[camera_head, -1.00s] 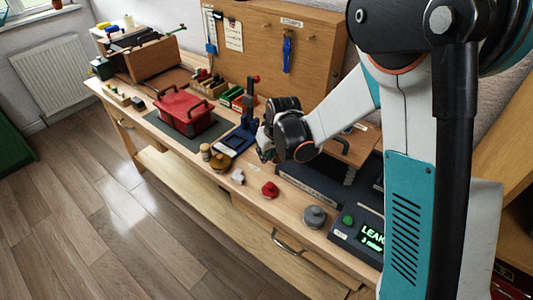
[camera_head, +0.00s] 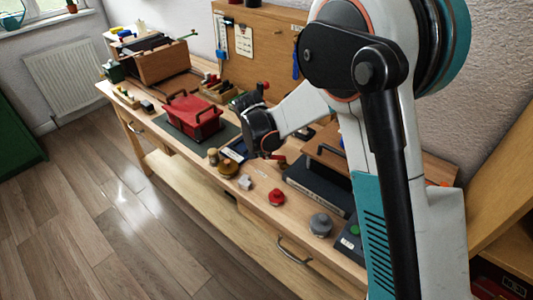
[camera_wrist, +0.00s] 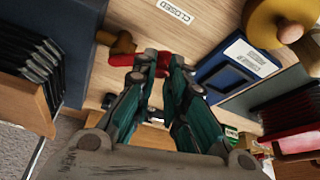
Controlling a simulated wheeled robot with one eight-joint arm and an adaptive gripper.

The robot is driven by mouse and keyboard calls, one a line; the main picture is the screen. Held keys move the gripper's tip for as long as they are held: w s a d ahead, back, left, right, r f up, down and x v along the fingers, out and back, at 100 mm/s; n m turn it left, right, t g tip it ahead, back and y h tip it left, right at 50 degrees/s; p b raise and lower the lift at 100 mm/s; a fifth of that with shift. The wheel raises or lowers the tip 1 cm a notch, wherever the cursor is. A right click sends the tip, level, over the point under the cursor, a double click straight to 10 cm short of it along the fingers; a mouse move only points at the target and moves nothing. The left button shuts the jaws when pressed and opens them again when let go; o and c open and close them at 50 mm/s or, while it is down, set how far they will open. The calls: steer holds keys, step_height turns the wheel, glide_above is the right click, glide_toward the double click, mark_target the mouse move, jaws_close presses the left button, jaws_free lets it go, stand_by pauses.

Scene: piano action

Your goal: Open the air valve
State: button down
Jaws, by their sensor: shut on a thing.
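The air valve shows in the wrist view as a brown, brass-like body (camera_wrist: 118,46) with a red handle (camera_wrist: 156,60) at its right. My gripper (camera_wrist: 157,68) is shut on the red handle, with its teal fingers on either side. A white "CLOSED" label (camera_wrist: 173,11) lies on the wood beyond the fingertips. In the head view my gripper (camera_head: 265,148) is low over the bench, and its fingertips are mostly hidden by my wrist. A small red part (camera_head: 281,160) shows just right of it.
A blue tray (camera_wrist: 232,69) and a tan round knob (camera_wrist: 280,22) are close to the right of the fingers. Dark slats in a wooden holder (camera_wrist: 30,75) stand at left. On the bench are a red toolbox (camera_head: 192,117), a red knob (camera_head: 276,197) and a grey knob (camera_head: 320,225).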

steer(key=w+m, duration=0.1)
steer(key=m, duration=0.1)
steer(key=w+m+h, duration=0.1)
steer(key=shift+w+d+m+g, duration=0.1)
steer(key=shift+d+m+g, duration=0.05)
steer(key=shift+m+g, duration=0.25)
steer(key=shift+w+d+m+g+h, duration=0.3)
steer(key=shift+w+m, duration=0.2)
steer(key=shift+m, duration=0.5)
steer(key=shift+w+d+m+g+h, duration=0.15)
steer(key=shift+w+m+g, duration=0.3)
steer(key=shift+m, duration=0.55)
steer(key=shift+d, duration=0.1)
steer(key=c, duration=1.5)
jaws_free()
steer(key=shift+w, duration=0.1)
steer(key=shift+c, duration=0.2)
steer(key=shift+r, duration=0.1)
steer(key=v, duration=1.1)
steer(key=shift+a+r, duration=0.25)
steer(key=shift+r, duration=0.05)
